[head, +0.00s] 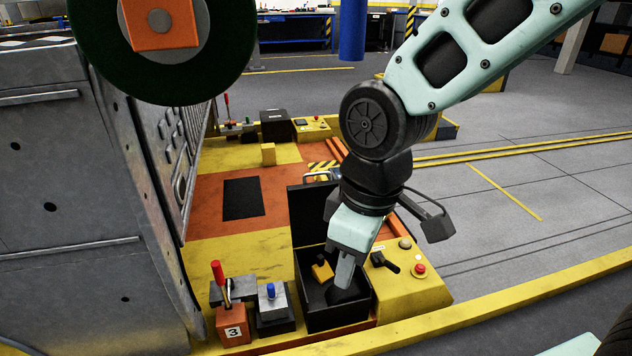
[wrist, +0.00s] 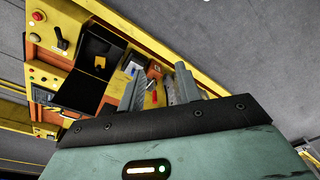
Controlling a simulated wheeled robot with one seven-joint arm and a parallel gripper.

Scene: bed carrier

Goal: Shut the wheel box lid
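The wheel box (head: 338,317) is a black open-topped box at the front edge of the carrier. Its lid (head: 312,211) stands up at the back, open. A yellow piece (head: 322,271) shows inside the box. The wrist view also shows the open box (wrist: 108,45) and its dark lid (wrist: 76,92). My gripper (head: 344,291) points down in front of the box opening in the head view and hides part of it; its height above the box is hard to tell. In the wrist view, the two fingers of my gripper (wrist: 157,78) are apart with nothing between them.
Left of the box are a blue-knobbed switch (head: 271,305) and a red lever (head: 221,280) on an orange block. Right is a yellow panel with a red button (head: 419,269) and a black lever (head: 384,262). A grey metal cabinet (head: 75,200) stands at left. Floor at right is clear.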

